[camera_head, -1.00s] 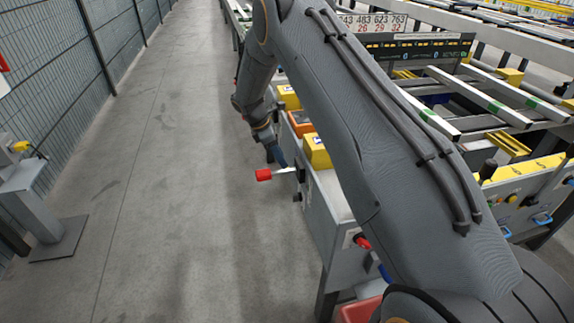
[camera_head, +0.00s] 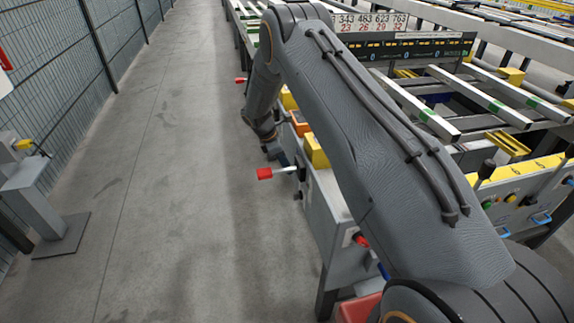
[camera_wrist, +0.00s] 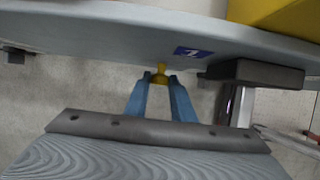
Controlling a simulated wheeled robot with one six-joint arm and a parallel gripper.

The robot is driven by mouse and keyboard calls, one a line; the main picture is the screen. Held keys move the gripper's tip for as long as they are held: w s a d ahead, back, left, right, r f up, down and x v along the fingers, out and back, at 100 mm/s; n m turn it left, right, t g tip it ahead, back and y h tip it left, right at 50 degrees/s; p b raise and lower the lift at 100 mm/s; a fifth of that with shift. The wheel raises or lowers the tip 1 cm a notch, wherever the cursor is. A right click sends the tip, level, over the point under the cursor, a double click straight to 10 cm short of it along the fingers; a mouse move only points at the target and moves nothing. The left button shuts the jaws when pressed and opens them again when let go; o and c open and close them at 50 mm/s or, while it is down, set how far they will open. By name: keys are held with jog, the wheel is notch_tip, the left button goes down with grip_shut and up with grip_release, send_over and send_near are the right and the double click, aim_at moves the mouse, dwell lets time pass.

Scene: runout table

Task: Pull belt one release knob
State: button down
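A yellow knob (camera_wrist: 160,70) sticks out from the underside edge of a grey panel (camera_wrist: 110,38) in the wrist view. A blue label (camera_wrist: 193,52) with a white mark, too blurred to read surely, is beside it. My gripper (camera_wrist: 160,82) has its two blue fingers apart, with the knob between or just beyond their tips. I cannot tell whether the fingers touch it. In the head view my gripper (camera_head: 283,158) is low beside the grey cabinet side, partly hidden by my wrist; the knob is hidden there.
A red-ended lever (camera_head: 265,173) juts into the aisle close to my gripper. A dark block on a metal post (camera_wrist: 255,73) is right of the knob. Yellow boxes (camera_head: 316,150) sit on the cabinet. The aisle floor (camera_head: 170,180) to the left is clear.

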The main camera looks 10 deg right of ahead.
jog(key=shift+a+b, duration=0.6)
jog(key=shift+a, duration=0.3)
jog(key=c, duration=1.5)
grip_release()
jog(key=shift+a, duration=0.15)
jog(key=shift+r, duration=0.1)
jog(key=shift+b+v, duration=0.6)
jog(key=shift+v, duration=3.15)
